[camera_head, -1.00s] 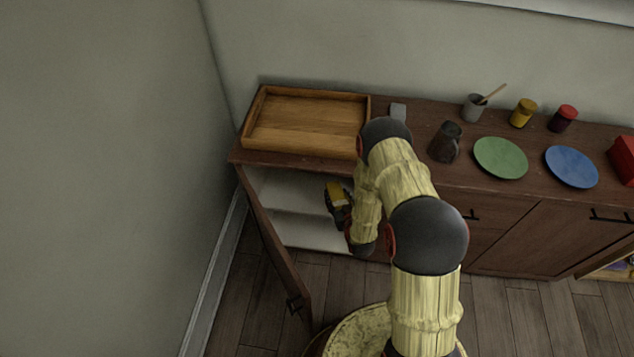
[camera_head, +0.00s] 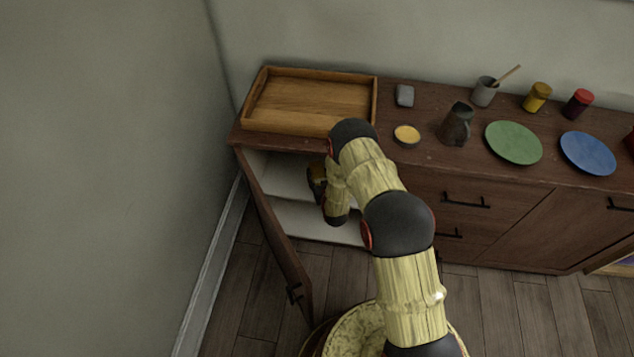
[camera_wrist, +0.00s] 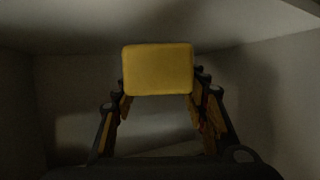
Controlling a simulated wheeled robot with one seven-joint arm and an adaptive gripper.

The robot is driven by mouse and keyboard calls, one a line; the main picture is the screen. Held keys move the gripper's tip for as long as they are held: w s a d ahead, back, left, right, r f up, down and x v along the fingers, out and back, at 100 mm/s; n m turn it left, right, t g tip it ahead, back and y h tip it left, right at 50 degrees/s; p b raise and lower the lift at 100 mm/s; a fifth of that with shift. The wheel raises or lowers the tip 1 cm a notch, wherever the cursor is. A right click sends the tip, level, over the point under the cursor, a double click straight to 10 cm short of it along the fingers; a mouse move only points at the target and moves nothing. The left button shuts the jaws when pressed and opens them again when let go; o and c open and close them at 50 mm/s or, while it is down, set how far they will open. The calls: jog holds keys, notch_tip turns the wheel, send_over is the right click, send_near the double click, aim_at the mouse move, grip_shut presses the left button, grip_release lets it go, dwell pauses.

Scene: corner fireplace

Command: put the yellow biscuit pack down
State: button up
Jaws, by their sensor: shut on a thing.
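The yellow biscuit pack (camera_wrist: 158,70) is a yellow block held between the two fingers of my gripper (camera_wrist: 160,100) in the wrist view. My gripper is shut on it, inside the dim, pale interior of the open cabinet (camera_head: 310,219). I cannot tell whether the pack touches a shelf. In the head view, my gripper (camera_head: 318,178) is at the cabinet opening, mostly hidden by my arm, and the pack cannot be made out clearly there.
The cabinet door (camera_head: 275,235) stands open at the left of my arm. On the top are a wooden tray (camera_head: 376,105), a grey block (camera_head: 405,95), a small yellow-topped dish (camera_head: 407,134), a dark jug (camera_head: 456,124), a green plate (camera_head: 514,143) and a blue plate (camera_head: 588,153).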

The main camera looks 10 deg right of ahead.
aim_at(317, 178)
jog(key=shift+w+a+f, duration=0.15)
jog(key=shift+w+f, duration=0.2)
jog(key=shift+w+f+b, duration=0.15)
jog(key=shift+f+b, duration=0.7)
jog(key=shift+f, duration=0.8)
jog(key=shift+f, duration=0.1)
jog(key=o, duration=1.3)
jog(key=p+v, duration=0.4)
jog(key=v, duration=0.8)
